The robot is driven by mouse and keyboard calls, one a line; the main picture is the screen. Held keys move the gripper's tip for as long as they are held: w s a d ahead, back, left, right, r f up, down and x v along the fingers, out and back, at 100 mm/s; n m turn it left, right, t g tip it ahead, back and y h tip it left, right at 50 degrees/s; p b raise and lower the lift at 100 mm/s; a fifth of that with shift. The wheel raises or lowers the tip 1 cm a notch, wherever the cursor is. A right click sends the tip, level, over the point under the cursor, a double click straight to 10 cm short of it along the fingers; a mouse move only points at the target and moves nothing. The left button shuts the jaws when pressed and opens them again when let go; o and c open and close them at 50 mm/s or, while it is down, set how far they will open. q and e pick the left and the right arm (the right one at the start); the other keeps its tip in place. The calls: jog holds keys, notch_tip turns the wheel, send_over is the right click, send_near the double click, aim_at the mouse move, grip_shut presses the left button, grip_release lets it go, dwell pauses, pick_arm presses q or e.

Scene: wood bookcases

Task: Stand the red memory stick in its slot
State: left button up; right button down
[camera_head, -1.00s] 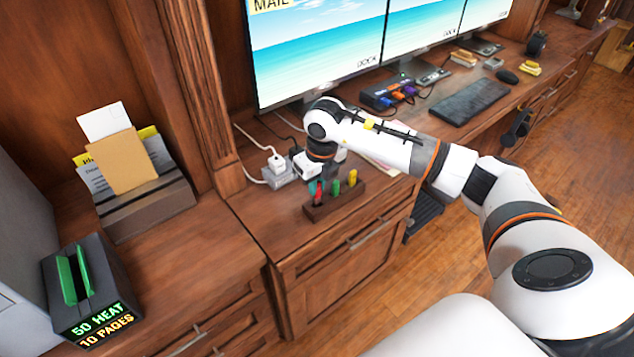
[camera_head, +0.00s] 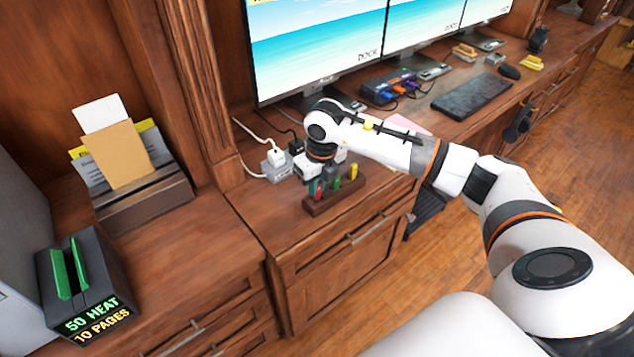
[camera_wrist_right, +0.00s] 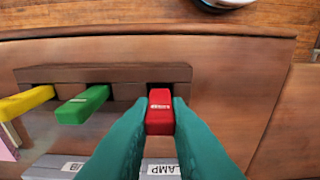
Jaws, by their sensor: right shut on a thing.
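The red memory stick (camera_wrist_right: 159,110) is upright between the teal fingers of my right gripper (camera_wrist_right: 160,125), which is shut on it. In the head view the stick shows as a small red patch (camera_head: 314,188), partly hidden by the gripper. It is at the left end of the dark wooden holder (camera_head: 340,199), which is the right end of the holder in the wrist view (camera_wrist_right: 110,74). A dark slot opening shows beside the stick; I cannot tell how deep the stick sits. A green stick (camera_wrist_right: 84,104) and a yellow stick (camera_wrist_right: 25,102) stand in the same holder. My left gripper is not in view.
A power strip (camera_head: 277,169) with plugs and cables lies behind the holder, close to my right wrist. Monitors (camera_head: 320,45) stand behind. A hub (camera_head: 388,88) and keyboard (camera_head: 471,97) lie farther right. The cabinet top left of the holder is clear.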

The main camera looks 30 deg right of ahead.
jog(key=shift+f, duration=0.3)
jog(key=c, duration=1.3)
grip_release()
notch_tip(320, 180, up, 12)
jog(key=s, duration=0.1)
jog(key=shift+s+b, duration=0.3)
jog(key=shift+d, duration=0.1)
